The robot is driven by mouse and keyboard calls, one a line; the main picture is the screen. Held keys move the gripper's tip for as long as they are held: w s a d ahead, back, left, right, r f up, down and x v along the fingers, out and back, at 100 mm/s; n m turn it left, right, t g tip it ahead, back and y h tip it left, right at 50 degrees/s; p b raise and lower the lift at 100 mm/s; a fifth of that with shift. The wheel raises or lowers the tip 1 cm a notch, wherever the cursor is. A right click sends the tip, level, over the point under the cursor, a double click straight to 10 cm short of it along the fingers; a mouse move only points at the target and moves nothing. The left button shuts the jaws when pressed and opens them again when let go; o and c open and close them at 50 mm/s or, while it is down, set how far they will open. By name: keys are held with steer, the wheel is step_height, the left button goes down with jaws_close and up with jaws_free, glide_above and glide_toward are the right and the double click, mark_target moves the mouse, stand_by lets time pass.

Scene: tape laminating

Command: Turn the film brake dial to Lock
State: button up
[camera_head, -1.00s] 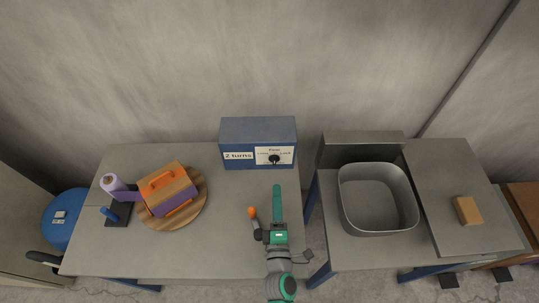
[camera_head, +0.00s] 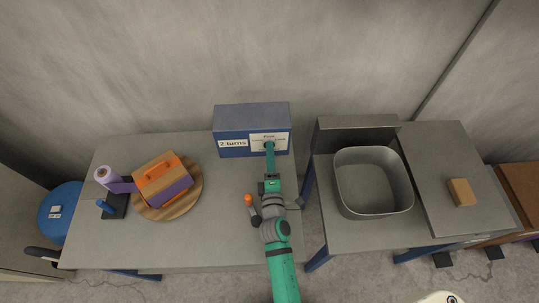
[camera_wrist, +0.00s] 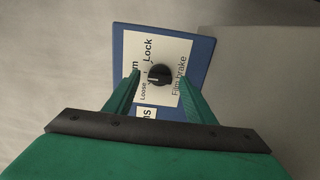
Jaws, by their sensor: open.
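The film brake dial (camera_wrist: 160,75) is a round black knob on a white label with the words Loose, Lock and Film brake. In the wrist view a light mark on the knob points left, toward the side where Loose is printed. The label is on the front of a blue box (camera_head: 252,117) at the back of the table. My gripper (camera_wrist: 160,84) is open, with its green fingers on either side of the dial; I cannot tell whether they touch it. In the head view my gripper (camera_head: 269,147) covers the dial.
A purple and orange block (camera_head: 163,180) stands on a round wooden board (camera_head: 191,199) at left, beside a purple film roll (camera_head: 104,175). An orange-tipped lever (camera_head: 249,199) stands close left of my arm. A metal basin (camera_head: 373,207) is on the right bench.

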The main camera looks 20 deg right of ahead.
steer(key=shift+w, duration=0.15)
steer(key=c, duration=1)
steer(key=shift+d, duration=0.1)
steer(key=shift+c, duration=0.2)
steer(key=shift+m, duration=3.5)
